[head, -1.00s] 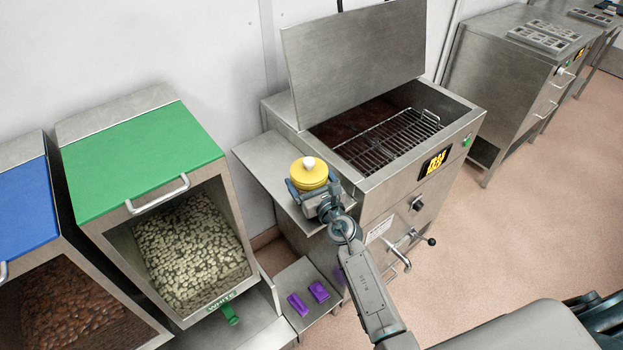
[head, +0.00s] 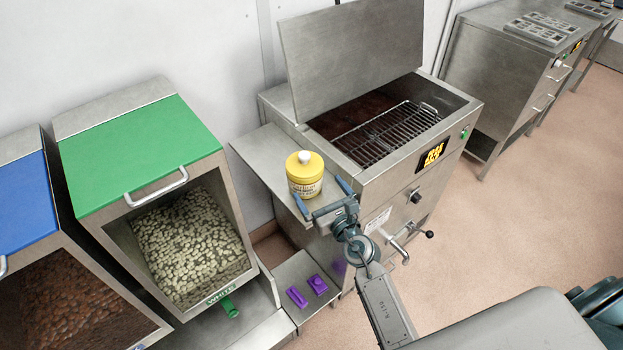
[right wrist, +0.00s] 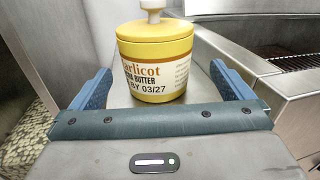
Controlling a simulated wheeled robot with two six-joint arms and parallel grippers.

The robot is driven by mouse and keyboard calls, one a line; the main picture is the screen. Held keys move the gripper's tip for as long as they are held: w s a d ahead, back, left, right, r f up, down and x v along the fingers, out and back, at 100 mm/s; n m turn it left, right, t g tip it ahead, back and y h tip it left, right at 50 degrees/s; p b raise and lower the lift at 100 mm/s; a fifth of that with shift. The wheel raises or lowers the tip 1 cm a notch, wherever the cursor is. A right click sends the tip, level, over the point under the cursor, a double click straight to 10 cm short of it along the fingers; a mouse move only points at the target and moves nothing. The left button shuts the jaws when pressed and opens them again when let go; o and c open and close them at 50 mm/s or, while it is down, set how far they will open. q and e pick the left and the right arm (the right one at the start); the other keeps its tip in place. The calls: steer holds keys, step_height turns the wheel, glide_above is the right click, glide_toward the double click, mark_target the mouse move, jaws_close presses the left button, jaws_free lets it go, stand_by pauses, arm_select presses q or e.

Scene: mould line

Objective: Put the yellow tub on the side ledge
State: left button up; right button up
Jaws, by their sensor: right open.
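The yellow tub (head: 305,180), with a yellow lid and white knob, stands upright on the side ledge (head: 262,155) at the left of the steel machine. In the right wrist view the tub (right wrist: 156,65) shows a label reading "BUTTER" and a date. My right gripper (head: 322,192) is open just in front of the tub. Its two blue fingers (right wrist: 160,88) point towards the tub, one to each side, and a gap shows between each finger and the tub. My left gripper is not clearly in view; part of a dark arm shows at the lower right edge.
The machine (head: 425,165) has a raised lid and a wire rack (head: 390,135) over dark contents. Bins with green (head: 135,160) and blue lids stand to the left. Two purple objects (head: 307,291) lie on a low shelf. Open floor lies to the right.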

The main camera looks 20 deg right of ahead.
steer(key=shift+s+d, duration=0.15)
steer(key=shift+s, duration=0.8)
steer(key=shift+s+d, duration=0.1)
steer(key=shift+s, duration=0.85)
